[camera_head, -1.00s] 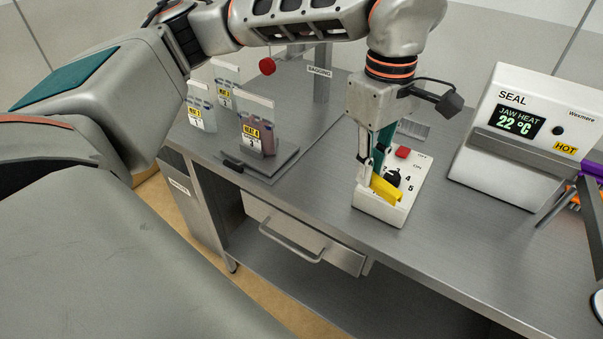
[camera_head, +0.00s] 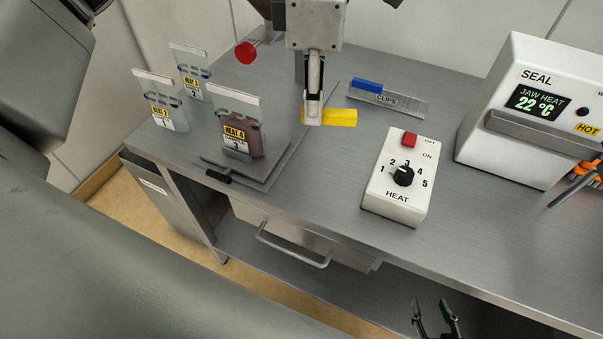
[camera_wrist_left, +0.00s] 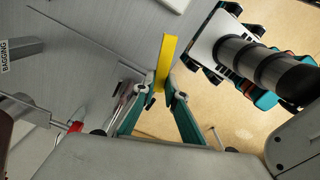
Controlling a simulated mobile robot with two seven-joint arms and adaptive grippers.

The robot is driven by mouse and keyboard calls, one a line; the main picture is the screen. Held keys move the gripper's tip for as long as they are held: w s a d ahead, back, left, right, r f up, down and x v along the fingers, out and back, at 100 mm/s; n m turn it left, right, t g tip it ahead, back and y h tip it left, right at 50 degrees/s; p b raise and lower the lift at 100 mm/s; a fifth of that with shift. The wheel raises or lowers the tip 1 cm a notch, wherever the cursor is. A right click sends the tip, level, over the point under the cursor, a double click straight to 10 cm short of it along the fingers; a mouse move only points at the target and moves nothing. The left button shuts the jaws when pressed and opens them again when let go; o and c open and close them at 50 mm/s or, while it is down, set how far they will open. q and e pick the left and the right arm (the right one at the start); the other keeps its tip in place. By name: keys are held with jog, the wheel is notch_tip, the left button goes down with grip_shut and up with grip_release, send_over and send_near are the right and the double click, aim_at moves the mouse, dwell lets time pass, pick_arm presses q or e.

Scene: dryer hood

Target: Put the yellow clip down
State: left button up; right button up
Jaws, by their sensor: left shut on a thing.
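The yellow clip (camera_head: 335,117) is a flat yellow bar held above the steel bench, left of the clips rack (camera_head: 388,97). My left gripper (camera_head: 314,117) is shut on one end of it, and the bar sticks out to the right. In the left wrist view the clip (camera_wrist_left: 166,60) stands out between the fingertips (camera_wrist_left: 167,93). I cannot tell how high it is above the bench. The rack holds a blue clip (camera_head: 367,86). My right gripper (camera_head: 436,320) shows at the bottom edge, open and empty, in front of the bench.
The heat control box (camera_head: 398,178) stands right of the clip, and the sealer (camera_head: 528,112) is further right. Bags, one marked Heat 4 (camera_head: 236,125), stand at left. Bare bench (camera_head: 320,180) lies between bags and box.

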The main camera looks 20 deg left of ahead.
aim_at(306, 189)
pick_arm(q)
jog(key=shift+w+a+r, duration=0.15)
jog(key=shift+a+r, duration=0.05)
jog(key=shift+a, duration=0.25)
jog(key=shift+a+f+n, duration=0.1)
jog(key=shift+f+n, duration=0.15)
jog(key=shift+n, duration=0.05)
notch_tip(306, 189, down, 19)
jog(key=shift+f+p, duration=0.2)
jog(key=shift+p, duration=0.3)
jog(key=shift+f, duration=0.1)
jog(key=shift+f, duration=0.15)
jog(key=o, duration=0.8)
notch_tip(306, 189, up, 13)
jog(key=shift+f+b, duration=0.2)
jog(key=shift+b, duration=0.35)
